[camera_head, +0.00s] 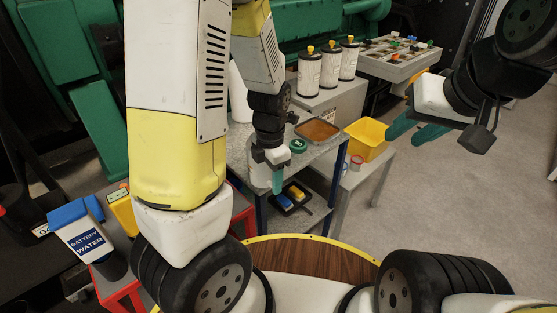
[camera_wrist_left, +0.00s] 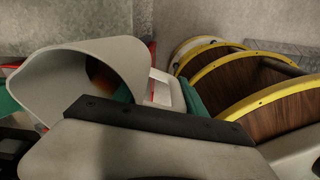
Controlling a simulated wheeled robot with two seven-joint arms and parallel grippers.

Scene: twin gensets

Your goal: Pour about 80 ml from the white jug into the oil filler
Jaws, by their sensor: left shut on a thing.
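My left gripper (camera_head: 277,186) points down in front of the grey bench, with one teal finger showing in the head view. It is shut on the white jug (camera_wrist_left: 128,64), whose wide open mouth shows at the left of the left wrist view, tilted to one side. In the head view a pale piece, probably the jug (camera_head: 259,174), shows beside the teal finger, mostly hidden. Inside the mouth is a dark, orange-brown patch; I cannot tell the liquid level. I cannot pick out the oil filler.
The grey bench (camera_head: 318,160) bears a tray of brown liquid (camera_head: 317,130) and a green cap (camera_head: 298,146). A yellow bin (camera_head: 367,140) stands to its right. A battery-water container (camera_head: 80,232) is at left. Grey floor is free at right.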

